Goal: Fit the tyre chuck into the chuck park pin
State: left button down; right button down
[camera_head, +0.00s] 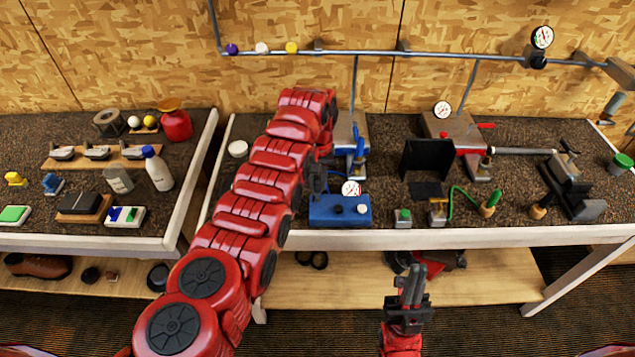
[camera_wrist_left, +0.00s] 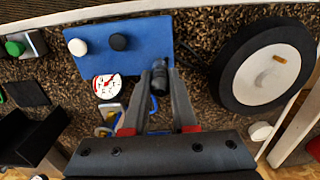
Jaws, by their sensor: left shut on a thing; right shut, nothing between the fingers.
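My left gripper (camera_head: 317,180) is over the bench, just behind the left end of the blue box (camera_head: 328,217). In the left wrist view its fingertips (camera_wrist_left: 160,72) are shut on a small dark cylindrical piece, which looks like the tyre chuck (camera_wrist_left: 159,82). A dark line runs from near the chuck towards the wheel. The blue box (camera_wrist_left: 90,62) carries a black knob (camera_wrist_left: 119,42) and a white knob (camera_wrist_left: 77,47). I cannot tell which part is the chuck park pin. My right gripper (camera_head: 409,283) is shut and empty, in front of the bench.
A black wheel with a white hub (camera_wrist_left: 262,75) lies beside the box, hidden by my left arm in the head view. A gauge (camera_head: 351,188) stands behind the box. A black panel (camera_head: 427,160) and a green-buttoned block (camera_head: 402,218) are to the right.

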pick_arm(q)
jog(key=shift+b, duration=0.3)
dwell(0.4)
jog(key=shift+f, duration=0.2)
jog(key=shift+f+b, duration=0.3)
jog(key=shift+f, duration=0.05)
jog(key=shift+f+b, duration=0.45)
jog(key=shift+f, duration=0.25)
jog(key=c, duration=0.6)
grip_release()
jog(key=shift+c, duration=0.2)
